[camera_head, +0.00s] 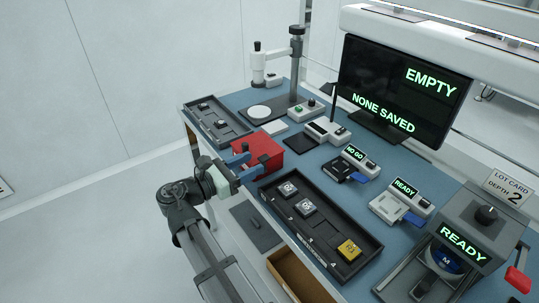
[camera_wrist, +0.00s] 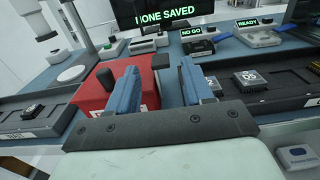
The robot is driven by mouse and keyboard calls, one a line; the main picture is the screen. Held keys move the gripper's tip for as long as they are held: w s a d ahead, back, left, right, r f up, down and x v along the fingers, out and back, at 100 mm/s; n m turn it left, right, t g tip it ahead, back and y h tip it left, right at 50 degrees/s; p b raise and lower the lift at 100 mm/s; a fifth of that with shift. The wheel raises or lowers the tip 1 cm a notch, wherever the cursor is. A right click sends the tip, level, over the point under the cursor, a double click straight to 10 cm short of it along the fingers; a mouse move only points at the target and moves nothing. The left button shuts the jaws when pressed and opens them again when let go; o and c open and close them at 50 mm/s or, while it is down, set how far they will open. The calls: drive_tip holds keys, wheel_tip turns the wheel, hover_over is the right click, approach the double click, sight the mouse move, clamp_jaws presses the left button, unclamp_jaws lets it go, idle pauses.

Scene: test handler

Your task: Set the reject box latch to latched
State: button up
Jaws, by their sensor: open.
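The red reject box (camera_head: 262,147) stands at the near left edge of the blue bench. It also shows in the wrist view (camera_wrist: 90,95), behind and beside my left finger. Small dark parts sit on its top; I cannot tell which is the latch or how it is set. My gripper (camera_head: 246,166) is at the near side of the box, its blue fingers apart. In the wrist view my gripper (camera_wrist: 163,85) is open, the left finger in front of the red box and the right finger past its right side. I see nothing held between the fingers.
A black tray (camera_head: 370,246) with several square parts lies right of my gripper. Another dark tray (camera_head: 217,126) lies at the left. Small NO GO (camera_head: 354,154) and READY (camera_head: 404,187) devices stand behind. A monitor (camera_head: 400,88) stands at the back.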

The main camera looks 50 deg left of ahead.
sight(262, 159)
drive_tip(key=shift+w, duration=3.5)
drive_tip(key=shift+c, duration=0.2)
